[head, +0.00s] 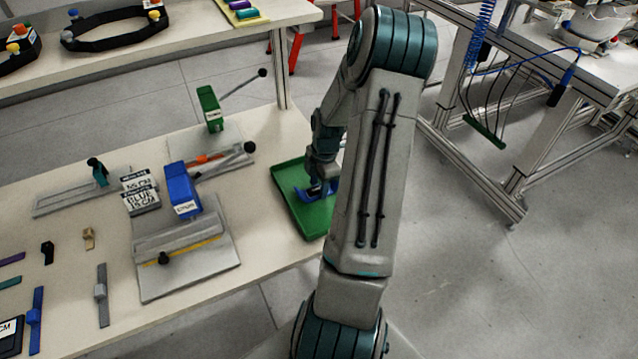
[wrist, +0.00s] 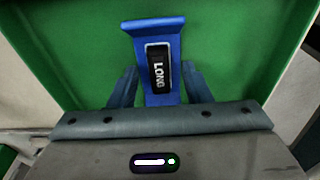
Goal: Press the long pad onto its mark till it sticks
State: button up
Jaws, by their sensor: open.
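A black pad (wrist: 158,68) with white lettering LONG lies on the face of a blue strip-shaped part with flared ends (wrist: 155,26) in the wrist view. I cannot tell whether it is stuck there. The blue part lies in the green tray (head: 286,184) and also shows in the head view (head: 330,188), partly hidden by my arm. My gripper (wrist: 158,84) is open, with one finger on each side of the blue part's lower half. In the head view my gripper (head: 322,182) is low over the tray, mostly hidden.
Left of the tray, a blue-headed tool (head: 182,190) stands on a grey plate, with a green block (head: 209,108) behind it. Small clips and strips lie at the table's left. The tray sits at the table's right edge, with open floor beyond.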

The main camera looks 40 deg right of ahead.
notch_tip(320, 180, up, 14)
jog(key=d, duration=0.1)
jog(key=shift+s+d+f, duration=0.15)
jog(key=shift+s+d, duration=0.05)
jog(key=shift+d, duration=0.15)
jog(key=s+a+r+m+h, duration=0.15)
jog(key=a+r+m, duration=0.25)
jog(key=a, duration=0.5)
jog(key=s+a+r+m+h, duration=0.1)
jog(key=s+a+r+m, duration=0.2)
jog(key=a, duration=0.5)
jog(key=s+a+r+m+t+y, duration=0.1)
jog(key=s+a+r+m+t, duration=0.1)
jog(key=s+a+m, duration=0.6)
jog(key=s+a+r, duration=0.1)
jog(key=a, duration=0.2)
jog(key=shift+a+t, duration=0.2)
jog(key=shift+t, duration=0.1)
jog(key=shift+r, duration=0.1)
